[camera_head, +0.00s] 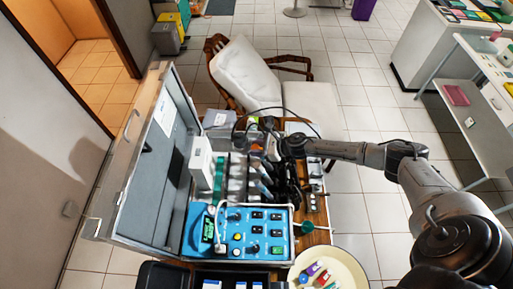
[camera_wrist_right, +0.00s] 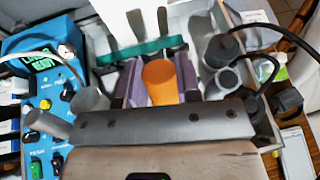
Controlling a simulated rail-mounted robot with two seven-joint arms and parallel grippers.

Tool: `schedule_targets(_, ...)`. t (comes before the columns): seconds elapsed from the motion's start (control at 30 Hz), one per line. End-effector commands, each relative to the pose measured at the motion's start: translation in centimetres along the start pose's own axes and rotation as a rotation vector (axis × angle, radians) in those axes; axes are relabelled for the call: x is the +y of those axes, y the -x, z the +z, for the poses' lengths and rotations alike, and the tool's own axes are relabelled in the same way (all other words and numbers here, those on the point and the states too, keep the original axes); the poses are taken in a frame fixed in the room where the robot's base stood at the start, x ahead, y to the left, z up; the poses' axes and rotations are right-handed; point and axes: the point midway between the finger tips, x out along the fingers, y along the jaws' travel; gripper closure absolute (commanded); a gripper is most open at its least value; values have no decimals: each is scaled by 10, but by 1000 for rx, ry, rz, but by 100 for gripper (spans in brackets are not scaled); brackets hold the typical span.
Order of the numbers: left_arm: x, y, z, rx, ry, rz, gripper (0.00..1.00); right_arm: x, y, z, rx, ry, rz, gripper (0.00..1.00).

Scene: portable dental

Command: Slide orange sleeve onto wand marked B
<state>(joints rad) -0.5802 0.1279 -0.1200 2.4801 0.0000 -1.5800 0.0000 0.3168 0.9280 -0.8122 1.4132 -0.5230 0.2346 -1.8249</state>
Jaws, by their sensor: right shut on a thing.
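The orange sleeve (camera_wrist_right: 161,82) shows in the right wrist view, between the two purple-grey finger pads of my right gripper (camera_wrist_right: 160,84). The gripper is shut on it. In the head view my right arm comes in from the right, and the right gripper (camera_head: 268,143) is over the back of the open case. Grey cylindrical wands with black cables stand in the case, one dark-topped wand (camera_wrist_right: 219,52) to the right of the sleeve and one grey wand (camera_wrist_right: 50,122) at left. I cannot read any letter B on them. My left gripper is not in view.
The blue control unit (camera_head: 238,240) with a lit green display fills the case's front. The raised case lid (camera_head: 150,165) walls off the left. A round cream tray (camera_head: 350,265) with coloured items is at the front right. Black cables loop near the gripper. A chair (camera_head: 245,75) stands behind.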

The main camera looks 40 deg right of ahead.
Motion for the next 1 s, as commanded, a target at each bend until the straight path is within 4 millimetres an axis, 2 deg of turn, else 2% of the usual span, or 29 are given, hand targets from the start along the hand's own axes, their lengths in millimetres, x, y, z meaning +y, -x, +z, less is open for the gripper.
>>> schedule_targets(0.43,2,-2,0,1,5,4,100,0,0,-2,0,0,0,90)
schedule_targets(0.47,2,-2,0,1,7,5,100,0,0,-2,0,0,0,67)
schedule_targets(0.7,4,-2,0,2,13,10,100,0,0,-2,0,0,0,44)
schedule_targets(0.77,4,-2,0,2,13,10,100,0,0,-2,0,0,0,39)
schedule_targets(1.0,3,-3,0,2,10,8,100,0,1,-2,0,0,0,38)
